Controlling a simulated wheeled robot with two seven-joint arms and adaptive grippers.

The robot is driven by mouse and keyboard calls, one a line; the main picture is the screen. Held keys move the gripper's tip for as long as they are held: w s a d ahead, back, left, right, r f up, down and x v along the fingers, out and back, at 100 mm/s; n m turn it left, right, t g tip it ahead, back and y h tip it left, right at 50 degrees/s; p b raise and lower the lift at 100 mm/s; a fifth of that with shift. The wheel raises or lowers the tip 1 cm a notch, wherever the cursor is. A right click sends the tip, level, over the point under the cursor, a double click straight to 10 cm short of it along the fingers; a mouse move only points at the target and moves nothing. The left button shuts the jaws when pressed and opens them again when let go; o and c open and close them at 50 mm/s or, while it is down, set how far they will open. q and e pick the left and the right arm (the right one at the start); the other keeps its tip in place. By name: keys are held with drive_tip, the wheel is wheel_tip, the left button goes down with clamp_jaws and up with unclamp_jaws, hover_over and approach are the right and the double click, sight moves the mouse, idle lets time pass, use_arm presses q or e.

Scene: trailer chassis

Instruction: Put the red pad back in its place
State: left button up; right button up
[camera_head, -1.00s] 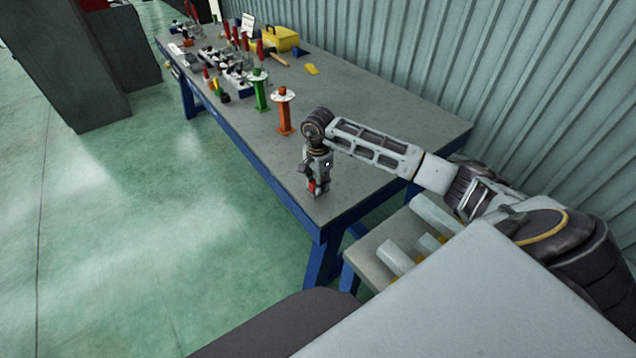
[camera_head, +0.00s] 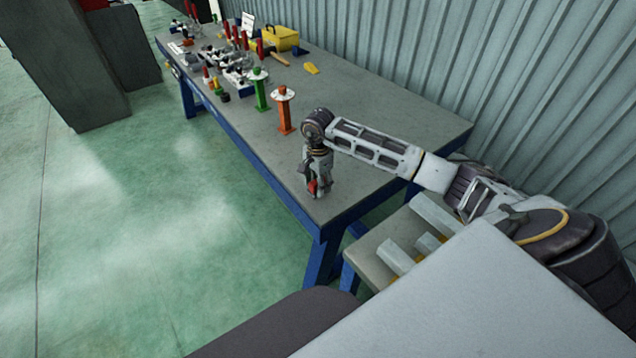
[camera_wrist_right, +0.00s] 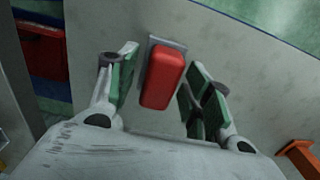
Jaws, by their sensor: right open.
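The red pad (camera_wrist_right: 163,77) is a rounded red block on a thin grey backing plate, seen in the right wrist view. It lies between the two green-lined fingers of my right gripper (camera_wrist_right: 158,88), with a gap on each side. In the head view the right gripper (camera_head: 318,188) points down at the near end of the workbench (camera_head: 370,140), and a bit of the red pad (camera_head: 312,187) shows at its fingertips. The right gripper is open. The left gripper is not in view.
An orange stand (camera_head: 284,112) and a green stand (camera_head: 260,90) stand on the bench beyond the gripper. Several tools and fixtures, with a yellow toolbox (camera_head: 281,39), fill the far end. A corrugated wall (camera_head: 480,60) runs along the right. The bench's middle right is clear.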

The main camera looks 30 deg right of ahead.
drive_tip(key=shift+r, duration=0.1)
wheel_tip(320, 180, up, 12)
drive_tip(key=shift+b, duration=0.3)
idle(0.5)
